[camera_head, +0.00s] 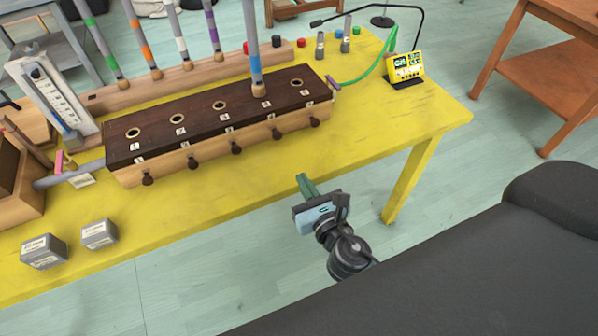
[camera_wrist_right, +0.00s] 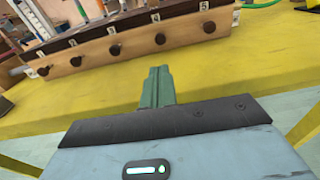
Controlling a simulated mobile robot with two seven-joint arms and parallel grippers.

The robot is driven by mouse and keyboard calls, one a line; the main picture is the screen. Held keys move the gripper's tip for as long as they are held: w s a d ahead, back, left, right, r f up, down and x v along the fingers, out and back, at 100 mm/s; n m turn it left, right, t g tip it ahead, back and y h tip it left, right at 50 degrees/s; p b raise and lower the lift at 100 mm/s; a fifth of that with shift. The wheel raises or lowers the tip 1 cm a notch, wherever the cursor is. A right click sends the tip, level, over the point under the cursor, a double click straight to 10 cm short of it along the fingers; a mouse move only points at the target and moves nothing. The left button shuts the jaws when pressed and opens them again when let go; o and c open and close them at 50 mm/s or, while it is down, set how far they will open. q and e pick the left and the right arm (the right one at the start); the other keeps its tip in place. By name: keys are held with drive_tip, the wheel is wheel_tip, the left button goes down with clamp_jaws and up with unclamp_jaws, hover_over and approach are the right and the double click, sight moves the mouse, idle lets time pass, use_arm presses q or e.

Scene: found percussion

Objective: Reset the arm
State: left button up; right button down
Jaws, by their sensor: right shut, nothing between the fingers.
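My right gripper (camera_head: 304,186) is at the front edge of the yellow table (camera_head: 420,115), in front of the long wooden box. Its green fingers are together and hold nothing. In the right wrist view the shut fingers (camera_wrist_right: 156,86) point toward the table and the box front. The rest of my right arm runs down behind the dark part of my own body. My left gripper does not show in the head view.
A wooden box (camera_head: 215,143) with numbered holes and front knobs stands on the table; a striped tube (camera_head: 253,50) stands in one hole. Two grey blocks (camera_head: 43,251) (camera_head: 99,234) lie at the front left. A yellow display (camera_head: 405,67) stands at the back right. The table's right front is clear.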

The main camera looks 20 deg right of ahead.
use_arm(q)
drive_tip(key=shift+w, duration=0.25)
use_arm(e)
drive_tip(key=shift+s, duration=0.1)
